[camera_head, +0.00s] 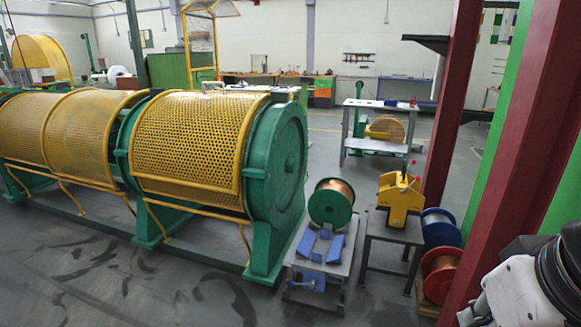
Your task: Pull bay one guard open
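The tubular strander (277,165) stands at left, with green end housings and a row of yellow perforated guards. The nearest guard, at the right end of the row (187,140), is curved down over its bay and looks closed. A yellow bar runs along its lower edge, and a small light part that may be a handle (213,87) sits on top. Further guards (80,130) to the left also look down. No label shows which one is bay one. White and black links of my arm show at the lower right; my gripper is not in view.
A low grey stand with a copper spool (333,203) and blue blocks stands right of the strander. Beside it, a yellow device (399,200) sits on a small table. Blue and copper reels and dark red columns (515,170) crowd the right. Floor before the strander is clear.

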